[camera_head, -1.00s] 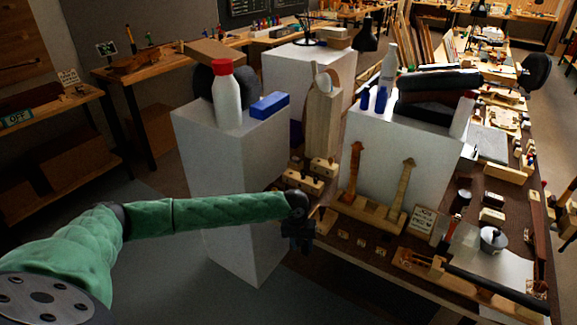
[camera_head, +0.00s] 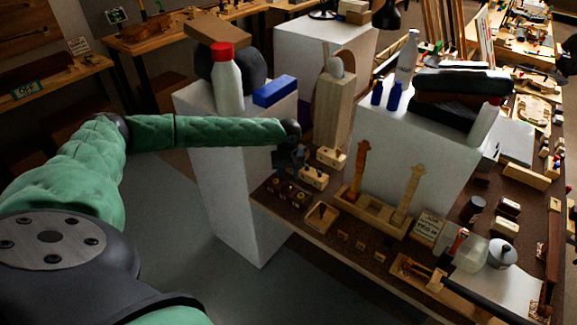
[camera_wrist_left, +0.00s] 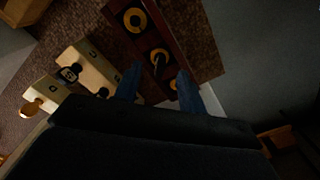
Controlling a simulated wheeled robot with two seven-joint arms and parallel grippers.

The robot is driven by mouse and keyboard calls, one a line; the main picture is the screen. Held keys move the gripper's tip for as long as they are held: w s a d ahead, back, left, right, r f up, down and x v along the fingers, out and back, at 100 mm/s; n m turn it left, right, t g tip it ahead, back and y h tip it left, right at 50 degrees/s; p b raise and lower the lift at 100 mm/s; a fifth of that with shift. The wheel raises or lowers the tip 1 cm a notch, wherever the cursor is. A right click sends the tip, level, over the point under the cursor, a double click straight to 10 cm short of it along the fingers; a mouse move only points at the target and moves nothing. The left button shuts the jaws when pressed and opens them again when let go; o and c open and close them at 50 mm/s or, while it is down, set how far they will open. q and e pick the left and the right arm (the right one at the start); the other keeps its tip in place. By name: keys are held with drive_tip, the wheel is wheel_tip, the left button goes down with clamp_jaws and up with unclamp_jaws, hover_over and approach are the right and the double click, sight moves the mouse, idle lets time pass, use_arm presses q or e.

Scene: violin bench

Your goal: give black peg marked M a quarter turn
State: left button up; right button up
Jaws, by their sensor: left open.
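My left gripper (camera_head: 290,158) is open and empty above the left end of the brown bench, near the pale peg blocks. The blocks also show in the head view (camera_head: 313,178). My right gripper is not in view.
A white pedestal (camera_head: 225,190) with a red-capped bottle (camera_head: 227,80) and blue box (camera_head: 274,91) stands left of the bench. A wooden stand (camera_head: 372,212) holding two scroll necks is right of the blocks. A tall wooden form (camera_head: 333,108) rises behind.

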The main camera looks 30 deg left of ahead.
sight(288, 180)
use_arm(q)
wheel_tip(288, 180, down, 2)
drive_tip(key=shift+w+f+p, duration=0.1)
drive_tip(key=shift+p, duration=0.2)
drive_tip(key=shift+f, duration=0.7)
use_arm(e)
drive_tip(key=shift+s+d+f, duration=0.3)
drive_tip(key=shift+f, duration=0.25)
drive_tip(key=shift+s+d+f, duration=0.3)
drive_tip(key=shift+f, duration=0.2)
use_arm(q)
clamp_jaws()
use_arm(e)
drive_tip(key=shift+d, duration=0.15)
use_arm(q)
drive_tip(key=c, duration=0.8)
unclamp_jaws()
clamp_jaws()
